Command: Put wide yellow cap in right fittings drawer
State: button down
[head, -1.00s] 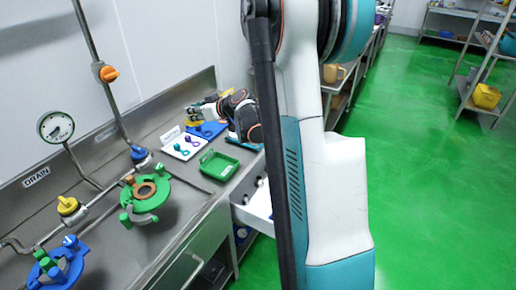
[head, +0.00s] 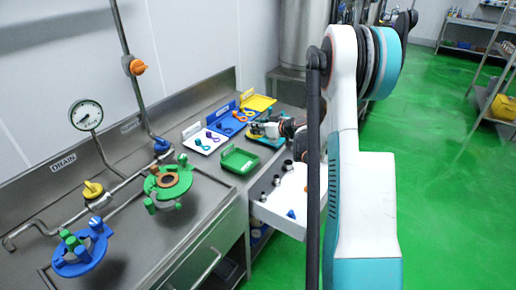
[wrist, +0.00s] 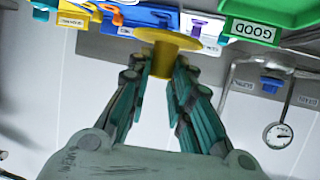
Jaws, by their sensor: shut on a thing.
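The wide yellow cap (wrist: 168,40) is between my fingertips in the wrist view, with its broad round flange facing away from the palm. My gripper (wrist: 167,66) is shut on its narrower stem. In the head view my gripper (head: 258,129) is over the counter, just right of the blue tray and behind the green tray; the cap is hard to make out there. An open white drawer (head: 272,212) sticks out below the counter's front edge, nearer than the gripper. A small blue piece (head: 291,213) lies in it, and several dark-topped fittings stand along its left side.
A white tray (head: 203,146), a blue tray (head: 213,123), a yellow tray (head: 262,101) and a green tray (head: 239,168) stand on the counter. Green (head: 170,184) and blue (head: 80,262) clamp fittings, pipes and a gauge (head: 86,115) are at the left. My arm hides the drawer's right part.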

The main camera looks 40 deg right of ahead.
jog(key=shift+f+b, duration=1.15)
jog(key=shift+f, duration=3.2)
jog(key=shift+f, duration=0.2)
jog(key=c, duration=1.4)
grip_release()
jog(key=shift+c, duration=0.2)
jog(key=shift+r, duration=0.2)
